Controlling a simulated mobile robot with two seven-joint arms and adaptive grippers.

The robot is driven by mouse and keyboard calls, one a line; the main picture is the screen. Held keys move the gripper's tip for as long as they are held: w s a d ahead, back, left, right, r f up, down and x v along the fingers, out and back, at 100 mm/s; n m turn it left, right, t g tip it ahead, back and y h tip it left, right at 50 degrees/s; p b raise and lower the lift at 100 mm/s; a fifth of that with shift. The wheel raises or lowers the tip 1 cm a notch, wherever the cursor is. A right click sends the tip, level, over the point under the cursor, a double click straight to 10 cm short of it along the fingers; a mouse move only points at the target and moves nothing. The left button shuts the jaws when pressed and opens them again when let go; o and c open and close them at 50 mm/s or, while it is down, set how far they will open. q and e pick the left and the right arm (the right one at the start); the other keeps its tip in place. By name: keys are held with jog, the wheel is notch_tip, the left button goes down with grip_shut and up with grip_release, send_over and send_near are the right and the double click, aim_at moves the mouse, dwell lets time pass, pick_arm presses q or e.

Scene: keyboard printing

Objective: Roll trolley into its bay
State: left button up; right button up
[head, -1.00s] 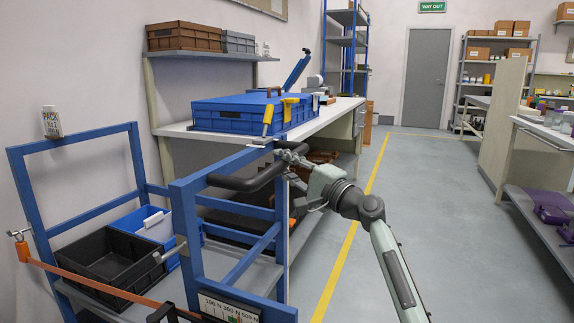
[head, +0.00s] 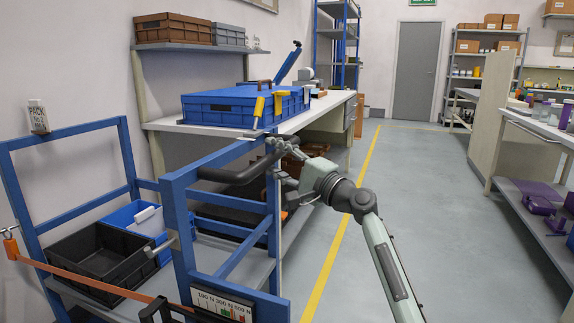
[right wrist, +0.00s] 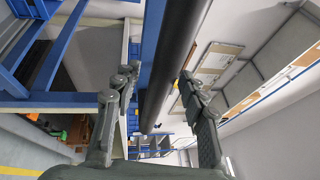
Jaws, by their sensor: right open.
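The trolley (head: 178,235) is a blue tubular frame with a low grey deck, standing upright at the left in the head view. Its black handle bar (head: 232,174) is on the near right end, and it also shows in the right wrist view (right wrist: 172,65). My right gripper (head: 280,150) is at the right end of the handle. In the right wrist view its fingers (right wrist: 155,95) are open, one on each side of the bar, with gaps visible. My left gripper is not seen. I cannot tell where the bay's limits are; a yellow floor line (head: 345,218) runs beside the bench.
A black bin (head: 100,262) and a blue bin (head: 140,222) ride on the trolley. An orange strap (head: 85,280) crosses its near side. A workbench (head: 330,103) with a blue crate (head: 215,110) stands close behind. The grey aisle floor (head: 420,200) is clear.

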jog(key=v, duration=1.1)
jog(key=shift+s+d+f, duration=0.1)
jog(key=shift+d, duration=0.05)
